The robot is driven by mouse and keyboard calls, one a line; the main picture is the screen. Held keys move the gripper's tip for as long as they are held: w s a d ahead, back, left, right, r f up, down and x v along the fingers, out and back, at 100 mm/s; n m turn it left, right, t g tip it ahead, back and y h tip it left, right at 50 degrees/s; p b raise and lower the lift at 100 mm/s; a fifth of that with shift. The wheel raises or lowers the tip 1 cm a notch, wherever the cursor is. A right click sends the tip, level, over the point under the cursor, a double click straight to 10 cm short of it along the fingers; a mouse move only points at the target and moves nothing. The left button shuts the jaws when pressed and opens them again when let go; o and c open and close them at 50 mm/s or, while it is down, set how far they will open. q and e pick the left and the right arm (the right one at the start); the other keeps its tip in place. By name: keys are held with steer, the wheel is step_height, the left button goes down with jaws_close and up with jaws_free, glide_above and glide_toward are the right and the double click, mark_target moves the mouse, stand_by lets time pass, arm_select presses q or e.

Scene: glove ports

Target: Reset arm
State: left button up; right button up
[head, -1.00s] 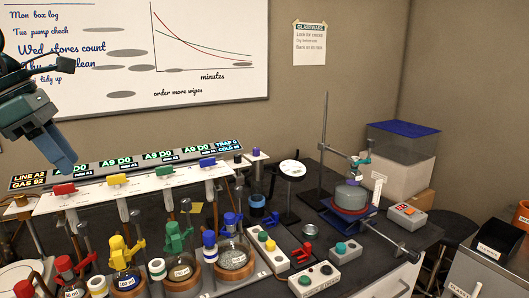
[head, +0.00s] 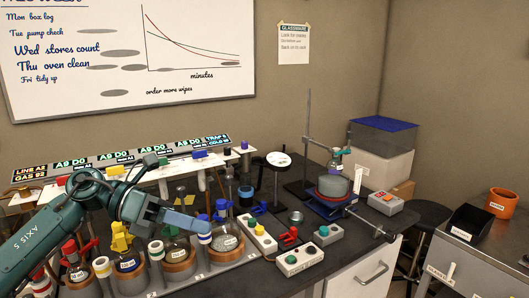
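My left arm, teal, reaches in from the lower left in the head view. Its gripper (head: 190,222) hangs in front of the flasks, its grey-blue fingers pointing right. It is seen side-on, so I cannot tell whether the fingers are apart, and no held object shows. Whether it touches the glassware behind it is unclear. A flask with a yellow clip (head: 122,238) stands just below and left of the gripper. A flask with a blue clip (head: 224,212) stands to its right. The arm hides part of the valve rack and the flasks behind it. My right gripper is out of view.
A white valve rail (head: 196,163) with coloured handles runs behind the flasks. A control box with coloured buttons (head: 300,258) sits at the bench front. A clamp stand (head: 307,135) with a pot stands further right. Grey side table (head: 450,262) at far right.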

arm_select(q)
steer(key=s+d+f+n+t+h, duration=0.1)
steer(key=d+f+n+t+h, duration=0.4)
steer(key=n, duration=0.5)
step_height(320, 180, down, 9)
steer(key=a+n+t+y, duration=0.2)
steer(key=n+t+y, duration=0.3)
steer(key=n+t, duration=0.95)
steer(key=s+a+f+n+g+y, duration=0.2)
steer(key=s+f+n+g+y, duration=0.2)
steer(key=s+f+n, duration=0.4)
steer(key=s+a+f+n+g+y, duration=0.3)
steer(key=s+f+n+y, duration=0.4)
steer(key=f, duration=0.9)
steer(key=s+n+g, duration=0.1)
steer(key=s+n, duration=0.1)
steer(key=n, duration=0.2)
steer(key=shift+s+a+n, duration=0.15)
steer(key=shift+a+n, duration=0.2)
